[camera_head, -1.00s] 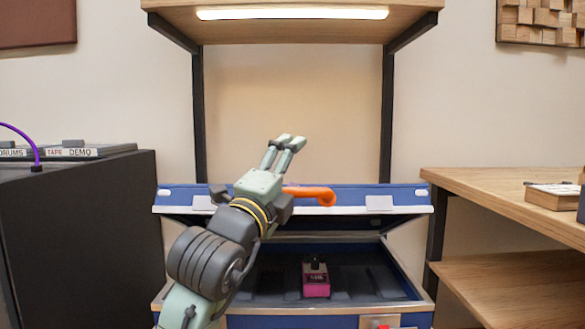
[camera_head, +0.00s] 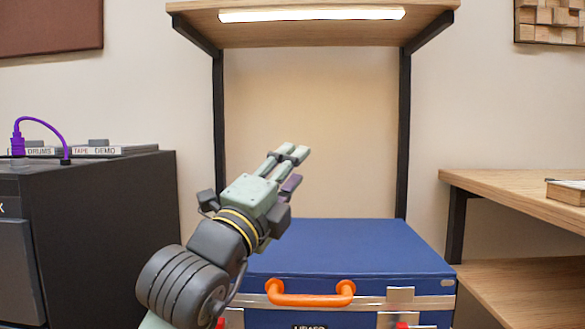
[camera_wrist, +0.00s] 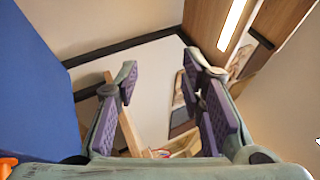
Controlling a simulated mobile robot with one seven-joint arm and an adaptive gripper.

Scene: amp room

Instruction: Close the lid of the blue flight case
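The blue flight case (camera_head: 370,318) stands below the shelf frame, with its blue lid (camera_head: 350,245) lying down over it. An orange handle (camera_head: 312,297) is on the lid's front, with a metal latch plate to its right. The inside of the case is hidden. My gripper (camera_head: 290,158) is above the left part of the lid, its fingers pointing up and right. In the wrist view my gripper (camera_wrist: 158,75) has its purple-padded fingers apart with nothing between them. A blue surface, apparently the lid (camera_wrist: 35,90), fills the left of that view.
A dark cabinet (camera_head: 110,235) with labelled cases and a purple cable stands close on the left. A wooden desk (camera_head: 530,205) with a lower shelf is on the right. A lit wooden shelf (camera_head: 310,40) on black posts hangs above the case.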

